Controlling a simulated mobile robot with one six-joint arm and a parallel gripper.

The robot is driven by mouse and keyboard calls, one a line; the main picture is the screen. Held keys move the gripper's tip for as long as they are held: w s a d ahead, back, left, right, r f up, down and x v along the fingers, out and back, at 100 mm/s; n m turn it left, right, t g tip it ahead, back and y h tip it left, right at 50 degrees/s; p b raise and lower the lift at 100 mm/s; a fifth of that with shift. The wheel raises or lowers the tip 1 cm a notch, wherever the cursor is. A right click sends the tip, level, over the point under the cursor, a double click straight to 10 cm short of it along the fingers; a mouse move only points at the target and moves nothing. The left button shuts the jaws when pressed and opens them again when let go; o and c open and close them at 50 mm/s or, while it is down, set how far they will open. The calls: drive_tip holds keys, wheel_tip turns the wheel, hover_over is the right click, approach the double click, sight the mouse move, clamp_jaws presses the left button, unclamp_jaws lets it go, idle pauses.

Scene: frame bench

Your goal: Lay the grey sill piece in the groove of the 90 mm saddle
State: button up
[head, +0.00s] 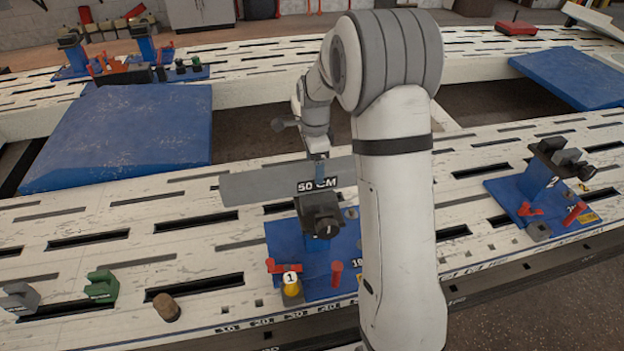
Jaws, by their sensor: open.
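The grey sill piece (255,186) is a long flat grey plate with a black "50 CM" label. It stands on edge across the dark saddle (319,212) on the nearer blue fixture. Its lower edge meets the saddle's top in the picture, but I cannot tell if it sits down in the groove. My gripper (319,172) is open at the plate's middle, just above the label; its fingertips are small here and partly hidden. My arm hides the plate's right end and part of the fixture. I cannot read a 90 mm mark on the saddle.
The blue fixture base (312,283) carries red levers and a yellow "1" marker (291,284). A second fixture (545,190), marked 2, stands right. A grey block (19,299), a green block (102,286) and a brown cylinder (166,306) sit front left on the slotted bench.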

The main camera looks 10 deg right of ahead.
wheel_tip(320, 180, down, 4)
drive_tip(key=shift+s+r+b, duration=0.1)
drive_tip(key=shift+b, duration=0.2)
drive_tip(key=shift+c, duration=0.3)
clamp_jaws()
idle(0.4)
drive_tip(key=shift+r, duration=0.2)
